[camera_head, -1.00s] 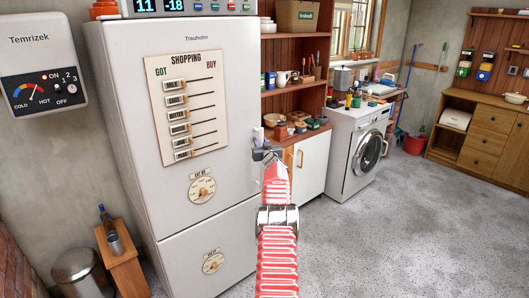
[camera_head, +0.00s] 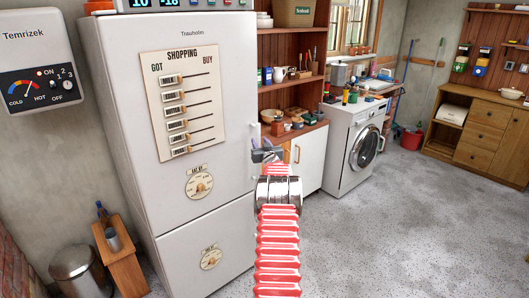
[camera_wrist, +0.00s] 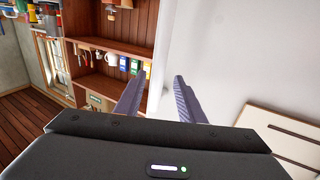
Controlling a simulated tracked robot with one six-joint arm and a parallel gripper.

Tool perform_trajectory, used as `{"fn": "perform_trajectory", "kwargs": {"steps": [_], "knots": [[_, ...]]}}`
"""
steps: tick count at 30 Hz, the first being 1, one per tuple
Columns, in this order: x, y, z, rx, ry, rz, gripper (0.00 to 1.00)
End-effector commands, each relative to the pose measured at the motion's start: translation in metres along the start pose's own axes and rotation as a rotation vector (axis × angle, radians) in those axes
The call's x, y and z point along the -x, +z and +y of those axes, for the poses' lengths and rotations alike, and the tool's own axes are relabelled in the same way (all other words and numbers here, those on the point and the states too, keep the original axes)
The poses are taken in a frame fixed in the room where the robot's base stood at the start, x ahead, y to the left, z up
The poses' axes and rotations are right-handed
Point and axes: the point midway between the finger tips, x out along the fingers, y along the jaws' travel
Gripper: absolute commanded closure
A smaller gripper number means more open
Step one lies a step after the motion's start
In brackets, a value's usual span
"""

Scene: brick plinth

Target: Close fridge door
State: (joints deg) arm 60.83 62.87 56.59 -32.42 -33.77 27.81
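The white fridge (camera_head: 205,75) stands left of centre, with an upper door (camera_head: 120,120) and a lower door (camera_head: 190,262). The upper door looks flush or nearly flush; I cannot tell if it is fully closed. My gripper (camera_head: 266,153) is at the right edge of the upper door, at the end of my red arm. In the wrist view my gripper (camera_wrist: 160,92) is open, its two fingers apart near the fridge's edge. The white door face (camera_wrist: 235,50) fills the right side there. I cannot tell whether the fingers touch the door.
A wooden shelf unit (camera_head: 293,105) with jars and a white cupboard (camera_head: 309,162) stand just right of the fridge. A washing machine (camera_head: 352,155) stands beyond. A wooden stand (camera_head: 118,255) and metal bin (camera_head: 80,270) are at left. The speckled floor (camera_head: 400,240) at right is clear.

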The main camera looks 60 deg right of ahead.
Motion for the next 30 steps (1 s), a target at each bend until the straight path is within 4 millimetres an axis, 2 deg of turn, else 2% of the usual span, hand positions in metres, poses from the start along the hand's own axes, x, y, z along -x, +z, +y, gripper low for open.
{"fn": "perform_trajectory", "kwargs": {"steps": [24,30], "knots": [[0.072,0.000,-0.002,-0.002,-0.001,0.000,0.64],[0.083,0.000,-0.002,-0.002,0.000,0.001,0.64]]}}
